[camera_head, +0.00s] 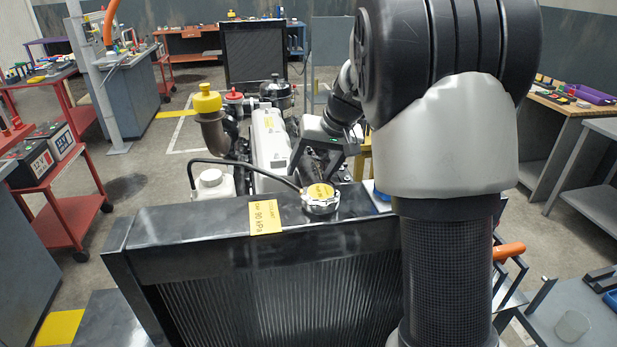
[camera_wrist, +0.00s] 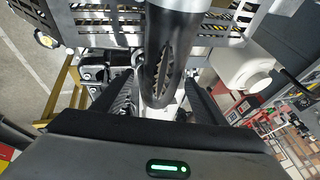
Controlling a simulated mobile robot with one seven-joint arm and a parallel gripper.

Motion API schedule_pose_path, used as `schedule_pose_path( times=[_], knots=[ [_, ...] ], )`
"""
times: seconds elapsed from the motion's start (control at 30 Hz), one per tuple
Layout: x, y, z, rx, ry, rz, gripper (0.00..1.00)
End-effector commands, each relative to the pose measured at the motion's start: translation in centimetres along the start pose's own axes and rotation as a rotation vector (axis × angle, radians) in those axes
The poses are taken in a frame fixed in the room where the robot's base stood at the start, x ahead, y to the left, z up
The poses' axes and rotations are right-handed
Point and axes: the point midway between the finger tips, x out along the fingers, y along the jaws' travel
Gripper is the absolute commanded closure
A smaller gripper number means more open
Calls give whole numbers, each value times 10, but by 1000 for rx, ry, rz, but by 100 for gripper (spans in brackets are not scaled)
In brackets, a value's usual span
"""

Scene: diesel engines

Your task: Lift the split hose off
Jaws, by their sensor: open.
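The split hose (camera_wrist: 172,45) is a thick dark hose in the wrist view, running down from the top edge to between my fingers. A jagged tear runs along its side, and its lower end meets a pale, shiny part. My gripper (camera_wrist: 160,88) is open, with one dark finger on each side of the hose; I cannot tell whether either finger touches it. In the head view my gripper (camera_head: 315,160) points down over the engine, behind the radiator (camera_head: 180,235). I cannot make out the split hose there.
A radiator cap (camera_head: 320,198) stands on the radiator's top, with a thin black hose arching left to a white bottle (camera_head: 213,184). A yellow-capped filler (camera_head: 207,100) and a red cap (camera_head: 234,96) stand left of the engine. A perforated metal plate (camera_wrist: 100,25) lies close to the hose.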

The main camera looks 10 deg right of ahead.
Motion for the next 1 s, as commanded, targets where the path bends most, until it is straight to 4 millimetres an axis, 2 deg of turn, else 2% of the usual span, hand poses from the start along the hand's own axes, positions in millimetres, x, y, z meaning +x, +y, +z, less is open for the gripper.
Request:
schedule_pose_path(
  times=[0.1,0.2,0.43,0.47,0.83,1.0],
  knots=[
    [17,-1,0,1,-2,0,34],
    [24,0,0,0,0,1,34],
    [25,0,-1,0,1,1,34],
    [25,0,-1,0,1,1,38],
    [25,0,-1,0,1,1,100],
    [24,-1,-2,0,3,0,100]
  ],
)
